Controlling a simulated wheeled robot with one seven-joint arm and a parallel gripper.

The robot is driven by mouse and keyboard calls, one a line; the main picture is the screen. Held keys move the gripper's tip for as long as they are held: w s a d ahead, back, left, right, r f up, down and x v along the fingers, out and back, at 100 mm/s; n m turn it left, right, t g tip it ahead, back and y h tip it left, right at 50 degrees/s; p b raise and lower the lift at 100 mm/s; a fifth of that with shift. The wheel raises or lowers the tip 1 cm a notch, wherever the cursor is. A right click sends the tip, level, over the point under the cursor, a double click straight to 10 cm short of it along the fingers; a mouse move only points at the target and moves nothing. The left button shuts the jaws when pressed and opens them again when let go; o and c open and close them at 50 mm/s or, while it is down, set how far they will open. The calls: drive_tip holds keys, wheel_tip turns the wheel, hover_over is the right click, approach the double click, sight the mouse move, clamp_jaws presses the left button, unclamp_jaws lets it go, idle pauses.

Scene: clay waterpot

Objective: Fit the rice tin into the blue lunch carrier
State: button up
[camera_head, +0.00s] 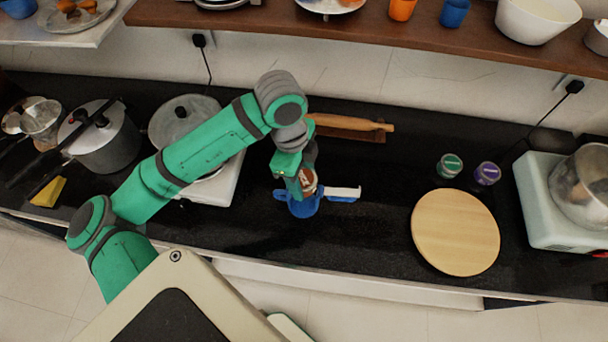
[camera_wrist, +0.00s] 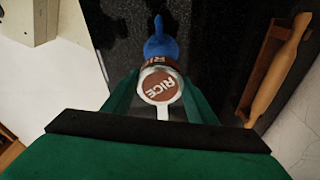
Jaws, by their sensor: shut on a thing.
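The rice tin (camera_wrist: 159,85) has a brown lid marked RICE and sits between the two fingers of my gripper (camera_wrist: 160,95) in the wrist view. In the head view my gripper (camera_head: 299,183) is shut on the tin (camera_head: 308,178), which is at the mouth of the blue lunch carrier (camera_head: 304,207). The carrier stands on the black counter with a handle on its left and a white-and-blue part reaching right. In the wrist view part of the blue carrier (camera_wrist: 160,45) shows beyond the tin. How deep the tin sits in it is hidden.
A round wooden board (camera_head: 455,232) lies to the right, with a green-lidded jar (camera_head: 449,166) and a purple-lidded jar (camera_head: 487,174) behind it. A rolling pin (camera_head: 350,122) lies behind the carrier. A stove with a covered pan (camera_head: 183,120) stands left. The counter between carrier and board is clear.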

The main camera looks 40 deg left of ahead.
drive_tip(key=shift+w, duration=0.15)
idle(0.5)
drive_tip(key=shift+d, duration=0.15)
drive_tip(key=shift+s+a, duration=0.3)
drive_tip(key=shift+d+f, duration=0.1)
drive_tip(key=shift+w+d+f, duration=0.15)
drive_tip(key=shift+d+f, duration=0.05)
drive_tip(key=shift+f, duration=0.3)
drive_tip(key=shift+a+f, duration=0.15)
drive_tip(key=shift+f, duration=0.65)
idle(0.5)
drive_tip(key=shift+f, duration=3.2)
idle(1.8)
